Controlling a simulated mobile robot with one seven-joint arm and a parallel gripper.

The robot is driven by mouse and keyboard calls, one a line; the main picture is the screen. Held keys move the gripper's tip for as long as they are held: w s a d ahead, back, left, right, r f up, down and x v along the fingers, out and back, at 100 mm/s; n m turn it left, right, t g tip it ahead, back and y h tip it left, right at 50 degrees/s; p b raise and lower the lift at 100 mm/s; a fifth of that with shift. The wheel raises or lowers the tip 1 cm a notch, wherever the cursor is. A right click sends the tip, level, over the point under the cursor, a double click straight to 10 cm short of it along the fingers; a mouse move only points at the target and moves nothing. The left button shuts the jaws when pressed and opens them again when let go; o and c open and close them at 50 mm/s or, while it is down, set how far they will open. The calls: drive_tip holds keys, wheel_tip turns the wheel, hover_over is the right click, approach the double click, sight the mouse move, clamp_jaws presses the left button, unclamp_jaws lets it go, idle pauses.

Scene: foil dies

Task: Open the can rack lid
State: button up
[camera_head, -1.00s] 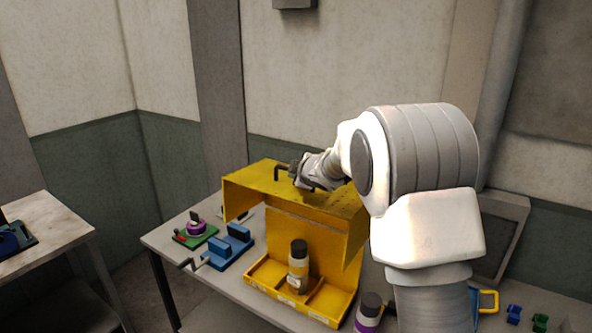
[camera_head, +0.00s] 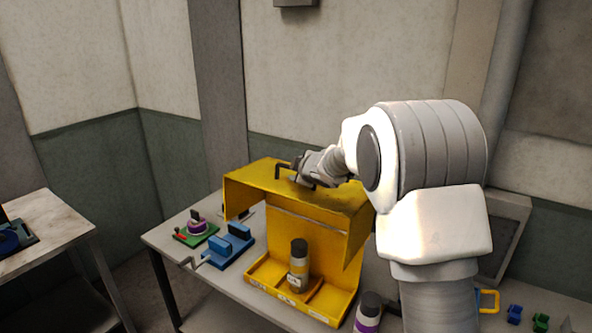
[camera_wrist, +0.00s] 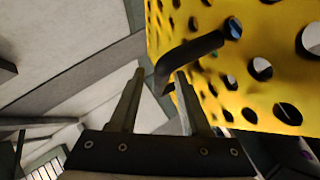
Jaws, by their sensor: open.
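The yellow can rack (camera_head: 330,312) stands on the grey table, with a dark-capped can (camera_head: 298,270) upright in its tray. Its yellow perforated lid (camera_head: 245,180) is raised like a hood above the tray, with the front open below. A black bent handle (camera_head: 281,168) sticks out of the lid's upper face. My gripper (camera_head: 294,173) is at the handle, above the lid. In the wrist view my gripper's fingers (camera_wrist: 160,72) are apart, and the handle (camera_wrist: 195,48) crosses at their tips. Its bent end lies between or just beyond them; contact is unclear.
A blue fixture (camera_head: 231,248) and a green base with a purple part (camera_head: 196,231) stand left of the rack. A purple-labelled can (camera_head: 368,312) stands at its front right. Small blue and green parts (camera_head: 540,322) lie farther right. My arm hides the rack's right back.

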drive_tip(key=v, duration=1.7)
drive_tip(key=shift+s, duration=0.2)
drive_tip(key=shift+d+r, duration=0.1)
drive_tip(key=shift+r, duration=0.05)
drive_tip(key=s+d+f+m+g+h+b, duration=0.1)
drive_tip(key=s+d+f+m+h+b, duration=0.15)
drive_tip(key=s+d+m, duration=0.4)
drive_tip(key=s+d+f+m+g+h+b, duration=0.1)
drive_tip(key=s+d+m+h+b, duration=0.2)
drive_tip(key=s, duration=0.6)
drive_tip(key=s+a+f+m+g+y+b, duration=0.1)
drive_tip(key=s+a+f+m+g, duration=0.1)
drive_tip(key=s, duration=0.6)
drive_tip(key=s+a+f+m+g+y+b, duration=0.1)
drive_tip(key=s+a+f+m+g, duration=0.2)
drive_tip(key=s+f, duration=0.4)
drive_tip(key=shift+s+f+m, duration=0.15)
drive_tip(key=shift+s+m, duration=0.3)
drive_tip(key=shift+s, duration=0.5)
